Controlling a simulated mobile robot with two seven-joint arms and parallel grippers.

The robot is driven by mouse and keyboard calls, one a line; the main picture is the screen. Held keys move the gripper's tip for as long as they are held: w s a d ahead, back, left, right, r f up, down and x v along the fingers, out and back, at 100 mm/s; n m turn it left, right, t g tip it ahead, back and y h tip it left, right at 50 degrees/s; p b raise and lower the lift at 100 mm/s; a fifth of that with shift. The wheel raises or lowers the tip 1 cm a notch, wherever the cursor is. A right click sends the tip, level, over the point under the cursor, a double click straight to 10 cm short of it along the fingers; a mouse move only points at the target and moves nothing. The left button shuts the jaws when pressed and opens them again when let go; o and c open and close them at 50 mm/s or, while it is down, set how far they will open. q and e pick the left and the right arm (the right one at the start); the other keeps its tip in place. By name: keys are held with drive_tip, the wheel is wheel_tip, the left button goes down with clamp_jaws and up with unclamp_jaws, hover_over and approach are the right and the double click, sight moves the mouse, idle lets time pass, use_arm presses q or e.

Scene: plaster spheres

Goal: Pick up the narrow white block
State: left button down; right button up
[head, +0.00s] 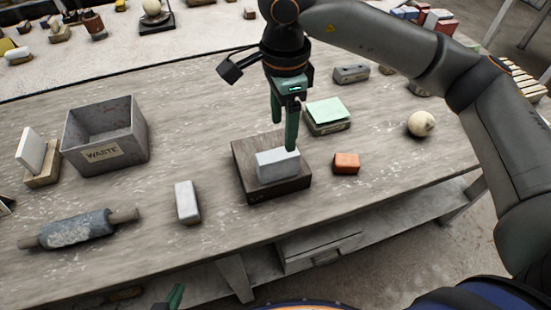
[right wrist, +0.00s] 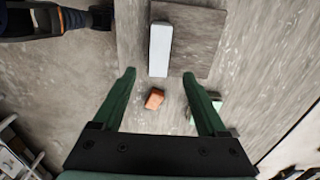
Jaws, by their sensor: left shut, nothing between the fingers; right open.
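A narrow white block (head: 277,168) lies on a dark wooden board (head: 244,160) near the middle of the table. It also shows in the right wrist view as a long pale bar (right wrist: 160,50) on the board (right wrist: 200,38). My right gripper (head: 284,134) is open and empty above this block. In the right wrist view the open fingers (right wrist: 159,74) point toward the block's near end, with nothing between them. Another small whitish block (head: 187,200) lies on the bare table to the left. Only the green tip of my left gripper (head: 174,297) shows, below the table's front edge, shut and empty.
An orange block (head: 346,163) lies right of the board. A pale green pad (head: 327,113) sits behind it. A plaster ball (head: 421,124) is farther right. A grey bin labelled WASTE (head: 108,135), a slab on a stand (head: 38,158) and a rolling pin (head: 75,229) occupy the left.

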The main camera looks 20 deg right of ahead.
sight(278, 154)
wheel_tip(278, 154, down, 6)
drive_tip(key=shift+s+f, duration=0.1)
drive_tip(key=f+p, duration=0.1)
drive_tip(key=f, duration=0.1)
drive_tip(key=a+f, duration=0.1)
drive_tip(key=f, duration=0.1)
drive_tip(key=shift+f+p, duration=0.15)
drive_tip(key=shift+p, duration=0.2)
drive_tip(key=shift+f, duration=0.5)
clamp_jaws()
drive_tip(key=shift+r, duration=0.1)
idle(0.6)
